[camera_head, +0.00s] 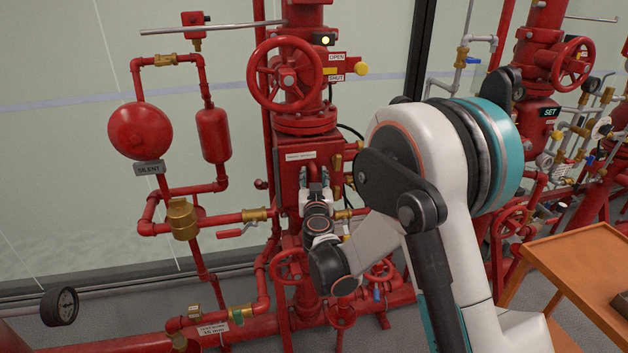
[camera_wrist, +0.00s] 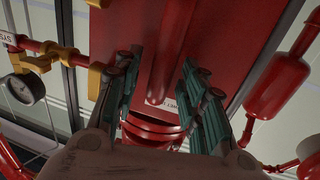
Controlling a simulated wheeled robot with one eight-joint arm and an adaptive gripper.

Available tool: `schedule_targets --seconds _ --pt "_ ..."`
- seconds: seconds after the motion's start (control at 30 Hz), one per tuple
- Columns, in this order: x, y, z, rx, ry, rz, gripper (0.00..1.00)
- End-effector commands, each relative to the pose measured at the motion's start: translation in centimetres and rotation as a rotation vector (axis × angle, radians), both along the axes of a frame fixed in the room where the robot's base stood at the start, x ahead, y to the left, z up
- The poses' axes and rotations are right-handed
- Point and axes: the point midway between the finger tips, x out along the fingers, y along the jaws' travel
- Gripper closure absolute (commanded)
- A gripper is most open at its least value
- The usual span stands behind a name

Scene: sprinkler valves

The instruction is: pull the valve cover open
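The valve cover is the red boxy front (camera_head: 291,185) of the central valve body, with a white label near its top, in the head view. It appears closed. In the wrist view its red face (camera_wrist: 222,35) fills the upper middle, and a raised red bar (camera_wrist: 171,50) stands out from it. My gripper (camera_head: 316,182) is in front of the cover's right part in the head view and hides some of it. In the wrist view my gripper (camera_wrist: 160,98) is open, its two fingers apart on either side of the bar's end. I cannot tell whether either finger touches it.
A red handwheel (camera_head: 287,76) is above the cover. A red bell (camera_head: 140,131) and pipes stand at left. A gauge (camera_wrist: 22,88) and a red cylinder (camera_wrist: 278,84) flank the fingers in the wrist view. An orange table (camera_head: 570,262) is at right.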

Motion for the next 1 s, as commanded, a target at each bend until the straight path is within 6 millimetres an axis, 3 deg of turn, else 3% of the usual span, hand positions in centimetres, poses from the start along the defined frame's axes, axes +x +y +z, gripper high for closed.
schedule_targets --seconds 0.33,0.5,0.53,0.83,1.0 --pt "0.4 0.0 0.0 0.000 0.000 0.000 0.62" --pt "0.4 0.0 0.0 0.000 0.000 -0.001 0.98" --pt "0.4 0.0 0.0 0.000 0.000 -0.001 1.00" --pt "0.1 0.4 0.0 0.001 0.000 -0.016 1.00" --pt "-0.8 2.0 0.0 0.002 0.000 -0.063 1.00"
